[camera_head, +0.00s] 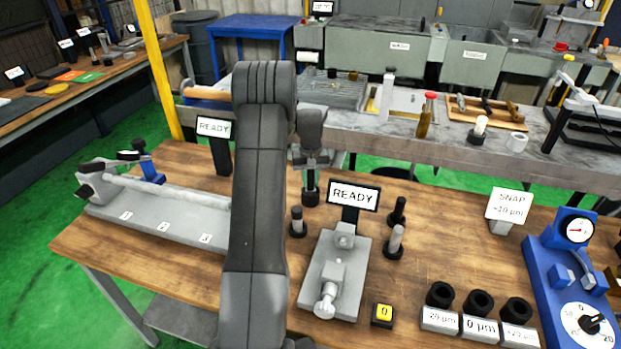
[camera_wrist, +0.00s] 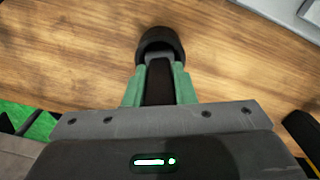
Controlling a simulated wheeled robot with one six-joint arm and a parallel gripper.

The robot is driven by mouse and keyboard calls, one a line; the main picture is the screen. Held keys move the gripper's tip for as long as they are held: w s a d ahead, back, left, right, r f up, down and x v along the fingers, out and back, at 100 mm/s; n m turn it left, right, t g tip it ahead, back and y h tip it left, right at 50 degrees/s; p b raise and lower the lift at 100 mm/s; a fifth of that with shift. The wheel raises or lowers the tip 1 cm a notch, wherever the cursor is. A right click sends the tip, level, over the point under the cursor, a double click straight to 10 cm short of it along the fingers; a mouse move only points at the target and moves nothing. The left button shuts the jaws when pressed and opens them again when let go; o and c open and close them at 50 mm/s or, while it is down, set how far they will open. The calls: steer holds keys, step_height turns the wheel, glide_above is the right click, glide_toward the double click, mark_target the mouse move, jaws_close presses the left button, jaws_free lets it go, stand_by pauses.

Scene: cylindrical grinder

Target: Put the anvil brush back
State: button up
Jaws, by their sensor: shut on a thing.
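My gripper (camera_head: 310,160) points down over the wooden bench, just left of the READY sign. Its green-padded fingers (camera_wrist: 160,86) are shut on a dark, slim upright thing, which I take to be the anvil brush (camera_wrist: 159,80). A round black piece (camera_wrist: 160,38) shows at its far end in the wrist view. The same black piece (camera_head: 310,198) shows below my gripper in the head view. I cannot tell whether it is part of the brush or a cup around it, or whether it touches the bench.
A small grey fixture (camera_head: 333,275) stands in front of the READY sign (camera_head: 353,195). Short posts with black bases (camera_head: 298,222) (camera_head: 394,242) stand beside it. A long grey numbered bed (camera_head: 160,211) lies left. Black rings on labelled blocks (camera_head: 478,302) and a blue gauge (camera_head: 563,265) stand right.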

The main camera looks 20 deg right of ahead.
steer(key=shift+f, duration=0.2)
steer(key=o, duration=1)
steer(key=shift+r, duration=0.1)
step_height(320, 180, up, 12)
steer(key=shift+r+b, duration=0.2)
steer(key=shift+b, duration=0.8)
